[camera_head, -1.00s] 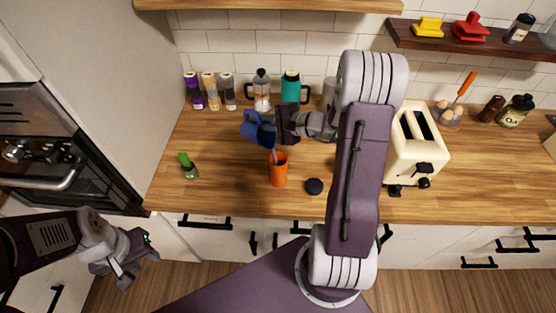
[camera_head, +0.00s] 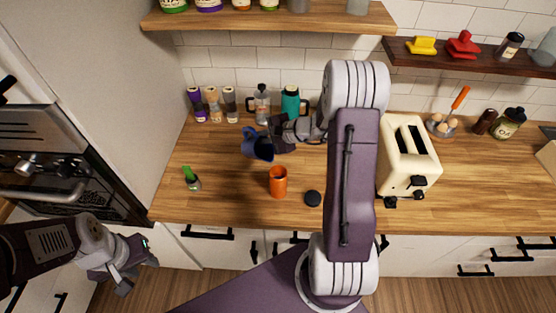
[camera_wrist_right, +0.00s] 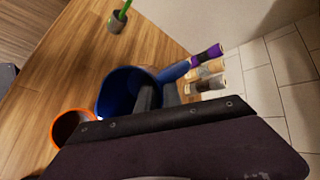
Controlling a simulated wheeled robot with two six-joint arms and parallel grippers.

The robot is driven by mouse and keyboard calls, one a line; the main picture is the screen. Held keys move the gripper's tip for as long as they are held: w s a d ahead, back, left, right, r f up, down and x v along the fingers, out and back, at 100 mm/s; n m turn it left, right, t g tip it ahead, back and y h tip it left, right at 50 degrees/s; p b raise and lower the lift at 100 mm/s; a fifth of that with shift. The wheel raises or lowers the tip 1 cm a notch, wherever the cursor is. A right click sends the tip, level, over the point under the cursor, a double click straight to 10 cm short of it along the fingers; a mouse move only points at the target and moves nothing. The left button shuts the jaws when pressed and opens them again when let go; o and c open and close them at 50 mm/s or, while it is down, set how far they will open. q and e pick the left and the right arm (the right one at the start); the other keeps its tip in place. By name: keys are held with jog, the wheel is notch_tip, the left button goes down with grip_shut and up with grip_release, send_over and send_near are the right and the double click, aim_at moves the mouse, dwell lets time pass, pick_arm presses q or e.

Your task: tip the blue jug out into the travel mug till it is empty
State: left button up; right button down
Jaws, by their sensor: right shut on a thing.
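The blue jug (camera_head: 256,146) is held up behind and left of the orange travel mug (camera_head: 278,184), its mouth still tilted toward the front. No stream shows between them. My right gripper (camera_head: 274,140) is shut on the jug from the right. In the right wrist view the jug (camera_wrist_right: 120,88) shows an open mouth with a dark blue inside, and I see no liquid there. The mug's orange rim (camera_wrist_right: 56,120) is beside it, partly hidden by my gripper. The travel mug stands upright on the counter. My left gripper (camera_head: 138,272) is empty and open, low in front of the counter.
A black lid (camera_head: 313,198) lies right of the mug. A green-handled tool in a grey holder (camera_head: 192,180) stands at the left. A French press (camera_head: 261,105), a teal flask (camera_head: 290,102) and several jars line the wall. A cream toaster (camera_head: 408,160) stands right of my arm.

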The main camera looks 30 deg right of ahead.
aim_at(249, 140)
jog(key=shift+f+p, duration=0.2)
jog(key=shift+p, duration=0.15)
jog(key=w+f+g+p, duration=0.1)
jog(key=p, duration=0.4)
jog(key=w+a+f+g+h+p, duration=0.1)
jog(key=g+p, duration=0.1)
jog(key=p, duration=0.3)
jog(key=w+f+g+h+p, duration=0.1)
jog(key=g+p, duration=0.1)
jog(key=p, duration=0.4)
jog(key=shift+w+a+f+m, duration=0.15)
jog(key=shift+w+a+m, duration=0.05)
jog(key=shift+w+m, duration=0.2)
jog(key=w+a+f+g+h+b, duration=0.1)
jog(key=w+f+g+b, duration=0.2)
jog(key=b, duration=1)
jog(key=shift+w+f+m+g+h, duration=0.3)
jog(key=shift+w+f+g, duration=0.1)
jog(key=shift+f+g, duration=0.4)
